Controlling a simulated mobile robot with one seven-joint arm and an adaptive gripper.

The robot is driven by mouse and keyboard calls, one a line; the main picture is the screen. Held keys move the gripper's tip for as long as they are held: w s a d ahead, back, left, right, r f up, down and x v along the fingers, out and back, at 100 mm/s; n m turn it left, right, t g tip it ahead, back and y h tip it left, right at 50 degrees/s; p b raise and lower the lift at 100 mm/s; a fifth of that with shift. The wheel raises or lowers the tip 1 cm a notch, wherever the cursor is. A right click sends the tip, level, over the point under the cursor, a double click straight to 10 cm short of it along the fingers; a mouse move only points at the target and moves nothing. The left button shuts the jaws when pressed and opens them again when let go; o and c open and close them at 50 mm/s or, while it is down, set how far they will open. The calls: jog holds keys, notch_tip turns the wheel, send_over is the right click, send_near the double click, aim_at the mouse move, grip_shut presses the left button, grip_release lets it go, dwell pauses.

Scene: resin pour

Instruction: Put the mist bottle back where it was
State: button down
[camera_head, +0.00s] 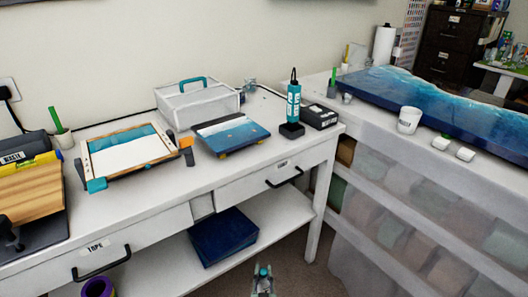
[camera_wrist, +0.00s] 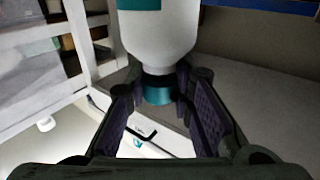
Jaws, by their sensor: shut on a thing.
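The mist bottle (camera_wrist: 158,35) has a white body with a teal band, a black collar and a teal part at its end. It fills the upper middle of the wrist view. My gripper (camera_wrist: 160,84) is shut on it at the collar end, one finger on each side. In the head view my gripper (camera_head: 262,281) is at the bottom edge, in front of the bench and over the floor. Only a small teal part of the bottle (camera_head: 263,271) shows there; the rest is hidden or too small to tell.
The white bench (camera_head: 195,183) holds a framed pour (camera_head: 130,163), a small blue panel (camera_head: 232,134), a lidded clear box (camera_head: 197,103) and a teal bottle with a black tip (camera_head: 294,103). A blue slab (camera_head: 455,110) and white cup (camera_head: 408,120) stand right.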

jog(key=shift+w+d+r, duration=0.1)
jog(key=shift+w+r, duration=0.1)
jog(key=shift+w, duration=0.1)
jog(key=shift+w+d, duration=0.1)
jog(key=shift+w, duration=0.15)
notch_tip(320, 180, down, 7)
jog(key=b, duration=0.7)
jog(key=shift+f, duration=0.15)
jog(key=shift+a, duration=0.2)
jog(key=shift+d, duration=0.15)
